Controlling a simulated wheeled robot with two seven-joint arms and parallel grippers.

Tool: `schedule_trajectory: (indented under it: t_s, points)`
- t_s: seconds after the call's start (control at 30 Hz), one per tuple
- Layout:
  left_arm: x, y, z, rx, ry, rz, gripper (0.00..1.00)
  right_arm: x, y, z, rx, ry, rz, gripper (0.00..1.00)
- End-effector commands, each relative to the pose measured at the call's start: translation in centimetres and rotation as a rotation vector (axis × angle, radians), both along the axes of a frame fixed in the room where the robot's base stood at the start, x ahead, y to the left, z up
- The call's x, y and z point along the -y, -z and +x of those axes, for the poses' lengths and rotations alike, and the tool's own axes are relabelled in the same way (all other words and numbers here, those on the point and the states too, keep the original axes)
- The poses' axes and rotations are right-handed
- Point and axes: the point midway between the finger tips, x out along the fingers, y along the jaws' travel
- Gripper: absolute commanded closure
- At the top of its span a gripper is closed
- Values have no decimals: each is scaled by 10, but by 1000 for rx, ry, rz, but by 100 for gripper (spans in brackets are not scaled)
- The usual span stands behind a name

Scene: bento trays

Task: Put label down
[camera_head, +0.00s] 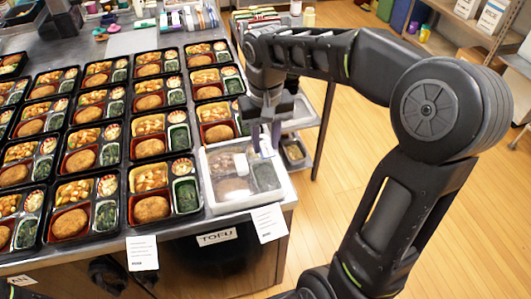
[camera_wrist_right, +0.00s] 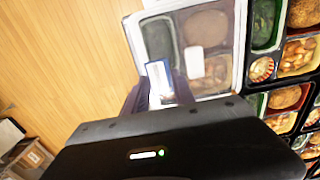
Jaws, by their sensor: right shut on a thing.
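My right gripper (camera_head: 266,142) is shut on a small label (camera_wrist_right: 158,78), which looks white with a blue edge in the right wrist view. The gripper points down at the right edge of a bento tray with a clear, whitish lid (camera_head: 215,208) at the table's front right corner. The lidded tray also shows in the right wrist view (camera_wrist_right: 239,40), just beyond the fingertips. A small white rectangle (camera_wrist_right: 207,28) shows on its lid. I cannot tell whether the held label touches the lid. My left gripper is not in view.
Rows of open bento trays (camera_head: 124,223) fill the table to the left of the lidded one. A shelf (camera_head: 465,25) stands at the back right.

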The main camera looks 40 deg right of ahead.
Motion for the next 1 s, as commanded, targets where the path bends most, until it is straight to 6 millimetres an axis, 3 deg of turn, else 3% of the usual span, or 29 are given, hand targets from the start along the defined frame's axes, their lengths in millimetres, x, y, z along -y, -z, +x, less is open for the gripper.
schedule_trajectory:
  t_s: [0.4,0.7,1.0]
  points:
    - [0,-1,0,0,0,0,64,0,10,0,0,1,0,100]
    - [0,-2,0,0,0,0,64,0,44,0,-1,1,0,100]
    - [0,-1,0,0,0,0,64,0,46,0,1,1,0,100]
